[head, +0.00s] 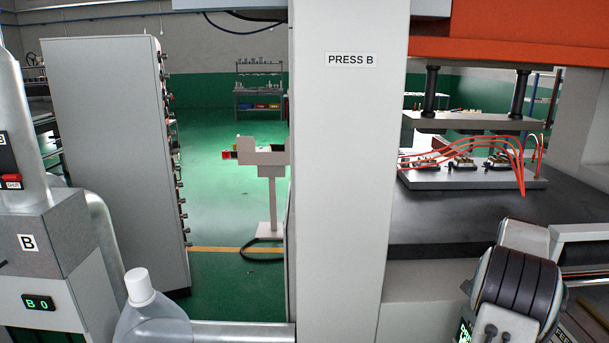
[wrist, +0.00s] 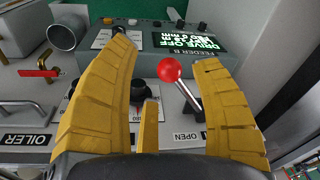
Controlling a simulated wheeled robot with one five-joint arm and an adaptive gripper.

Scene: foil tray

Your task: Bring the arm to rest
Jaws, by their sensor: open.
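My gripper (wrist: 165,52) shows in the wrist view as two yellow ribbed fingers, wide apart, with nothing held between them. A lever with a red ball knob (wrist: 170,69) shows in the gap between the fingers, nearer the right one. I cannot tell whether the fingers touch it. The lever rises from a grey panel (wrist: 150,66) marked FEEDER B, beside a label reading OPEN (wrist: 187,136). A lit green display (wrist: 188,42) on the panel reads DRIVE OFF.
In the wrist view, a red handle (wrist: 40,73) and an OILER label (wrist: 27,139) lie left. In the head view, the PRESS B column (head: 350,180) stands mid-view, a grey cabinet (head: 115,160) left, a jug (head: 150,315) low left. Green floor (head: 230,215) shows between column and cabinet.

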